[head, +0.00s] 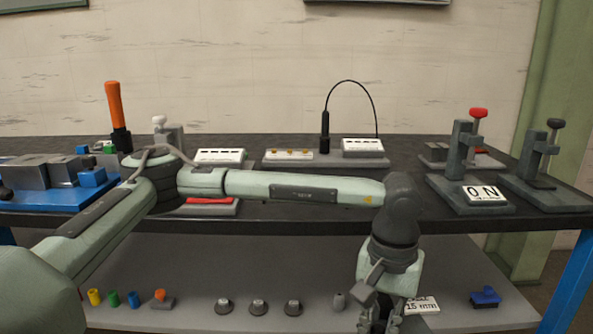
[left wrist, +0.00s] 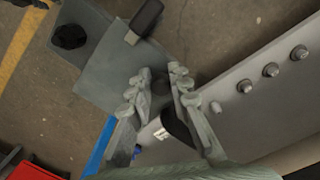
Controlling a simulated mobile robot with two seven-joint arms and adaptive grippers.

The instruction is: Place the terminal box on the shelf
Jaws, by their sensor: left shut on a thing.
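My left gripper (head: 376,326) hangs low in front of the lower grey shelf (head: 190,290), partly cut off by the bottom edge. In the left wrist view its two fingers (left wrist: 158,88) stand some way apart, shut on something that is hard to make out. Dark shapes show between the fingers, but I cannot tell whether one is the terminal box. White boxes with dark slots stand on the black upper table, one left of centre (head: 220,156) and one right of centre (head: 362,147); I cannot tell whether either is the terminal box. My right gripper is not in view.
The lower shelf holds several coloured pegs (head: 113,298), three grey knobs (head: 258,307), a "15 mm" label (head: 421,305) and a blue part (head: 486,297). Clamp stands (head: 460,165) fill the upper table's right side. Shelf room is free between the pegs and knobs.

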